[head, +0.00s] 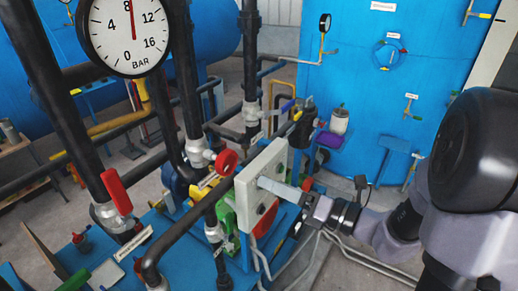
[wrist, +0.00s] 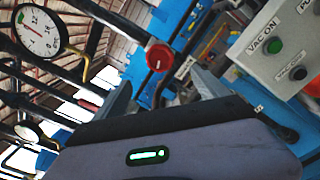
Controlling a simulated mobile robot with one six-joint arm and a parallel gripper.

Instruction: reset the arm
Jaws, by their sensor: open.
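My arm comes in from the right in the head view, and my gripper (head: 290,192) is beside the pale control box (head: 250,177). It overlaps the front of the box in the picture, and I cannot tell whether it touches. The jaws are open, and I see nothing held between them. In the wrist view the gripper's grey body, with a lit green strip, fills the bottom. The control box (wrist: 258,62) is at the upper right there, with a "VAC ON" label, a green button (wrist: 274,47) and a dark button (wrist: 298,73).
Dark pipes, a red lever (head: 115,191) and a red round knob (head: 227,161) crowd the left of the box. A pressure gauge (head: 125,35) is at the upper left. Grey floor shows at the lower right, crossed by pale pipes.

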